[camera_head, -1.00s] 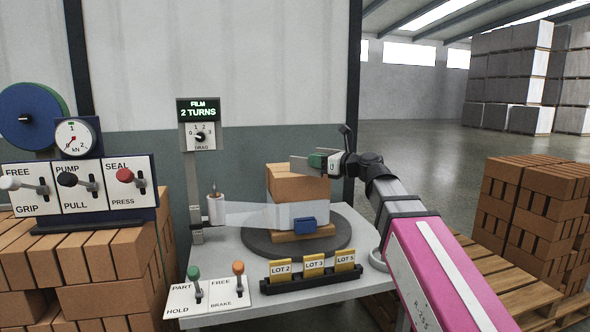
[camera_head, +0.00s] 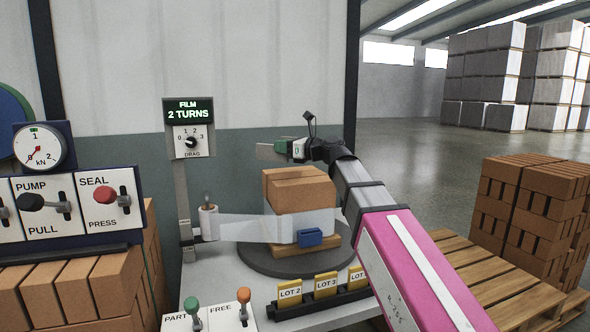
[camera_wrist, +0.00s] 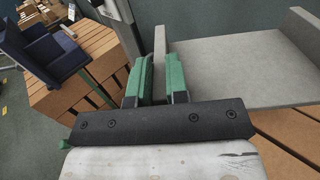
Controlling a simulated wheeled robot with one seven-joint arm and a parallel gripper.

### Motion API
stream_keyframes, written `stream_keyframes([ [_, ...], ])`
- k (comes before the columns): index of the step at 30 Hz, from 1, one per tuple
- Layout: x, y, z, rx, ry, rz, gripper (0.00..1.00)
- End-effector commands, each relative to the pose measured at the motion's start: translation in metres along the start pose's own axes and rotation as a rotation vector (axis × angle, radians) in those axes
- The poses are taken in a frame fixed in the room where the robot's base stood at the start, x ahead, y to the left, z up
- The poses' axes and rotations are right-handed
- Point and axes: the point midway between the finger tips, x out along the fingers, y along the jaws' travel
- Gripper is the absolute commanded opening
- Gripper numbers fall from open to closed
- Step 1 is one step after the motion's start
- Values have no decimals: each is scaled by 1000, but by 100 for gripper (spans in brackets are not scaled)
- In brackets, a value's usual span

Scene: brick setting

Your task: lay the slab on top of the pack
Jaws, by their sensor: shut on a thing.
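My gripper (camera_head: 294,149) is shut on the raised edge of a grey slab (camera_head: 267,152), which shows almost edge-on in the head view. In the wrist view the green fingers (camera_wrist: 154,82) pinch this edge, and the flat slab (camera_wrist: 235,78) reaches right to another raised edge. The pack (camera_head: 298,194) is a block of orange bricks on a round dark turntable (camera_head: 255,259), its lower part wrapped in clear film. The slab is above the pack's top, apart from it. Some bricks (camera_wrist: 290,135) show below the slab in the wrist view.
Film (camera_head: 250,228) stretches from a roll (camera_head: 208,222) on a post to the pack. A blue block (camera_head: 310,237) sits at the pack's front. Yellow lot cards (camera_head: 326,284) and levers (camera_head: 243,297) stand in front. A lever panel (camera_head: 65,205) is left; a brick pallet (camera_head: 530,208) is right.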

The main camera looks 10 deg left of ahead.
Motion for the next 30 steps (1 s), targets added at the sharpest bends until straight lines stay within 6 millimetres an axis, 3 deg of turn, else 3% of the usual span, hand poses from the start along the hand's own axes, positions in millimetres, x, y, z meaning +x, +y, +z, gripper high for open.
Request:
stream_keyframes([
  [6,-7,-43,-24,0,-1,-3,0],
  [12,-13,-68,-40,-1,-1,-1,0],
  [20,-15,-73,-50,-1,-2,0,0],
  [30,-15,-73,-84,-1,-2,0,0],
])
